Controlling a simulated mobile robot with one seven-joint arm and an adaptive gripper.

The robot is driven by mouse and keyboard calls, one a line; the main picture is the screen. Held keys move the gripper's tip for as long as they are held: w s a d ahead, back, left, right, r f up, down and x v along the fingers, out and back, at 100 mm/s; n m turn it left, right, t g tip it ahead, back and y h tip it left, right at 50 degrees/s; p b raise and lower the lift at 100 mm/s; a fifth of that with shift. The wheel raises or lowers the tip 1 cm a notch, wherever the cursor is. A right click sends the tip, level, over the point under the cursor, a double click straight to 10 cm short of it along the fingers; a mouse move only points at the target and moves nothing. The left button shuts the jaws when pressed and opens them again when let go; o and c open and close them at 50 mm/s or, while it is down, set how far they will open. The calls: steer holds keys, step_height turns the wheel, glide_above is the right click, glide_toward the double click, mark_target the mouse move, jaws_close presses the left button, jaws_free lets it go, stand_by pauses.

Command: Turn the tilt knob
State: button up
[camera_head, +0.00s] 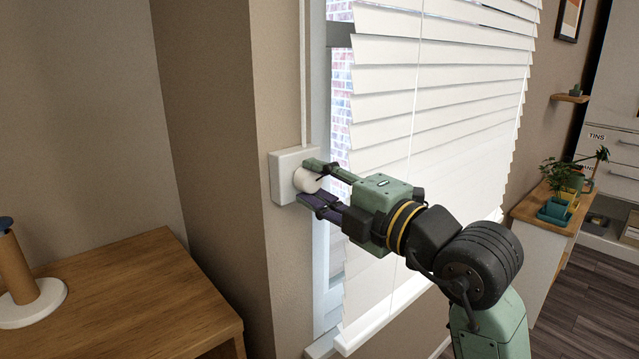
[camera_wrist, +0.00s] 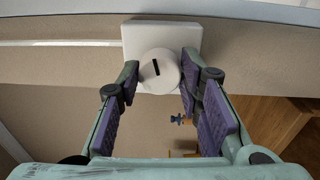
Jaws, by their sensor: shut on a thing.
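The tilt knob (camera_head: 307,180) is a white round knob on a white square wall plate (camera_head: 283,179) beside the window. In the wrist view the knob (camera_wrist: 160,72) shows a dark line mark on its face, and the plate (camera_wrist: 135,37) is behind it. My gripper (camera_head: 311,181) reaches in from the right with one finger above and one below the knob. In the wrist view my gripper (camera_wrist: 160,76) has its purple-padded fingers on either side of the knob, shut on it. The window blind (camera_head: 435,100) has white slats, tilted partly open.
A wooden table (camera_head: 130,290) with a white-based wooden stand (camera_head: 30,300) is at the lower left. Potted plants (camera_head: 560,200) stand on a cabinet at the right. A wall corner lies just left of the plate. The blind hangs close beside my arm.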

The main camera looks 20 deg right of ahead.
steer(key=o, duration=1.2)
steer(key=shift+c, duration=0.2)
steer(key=v, duration=1.2)
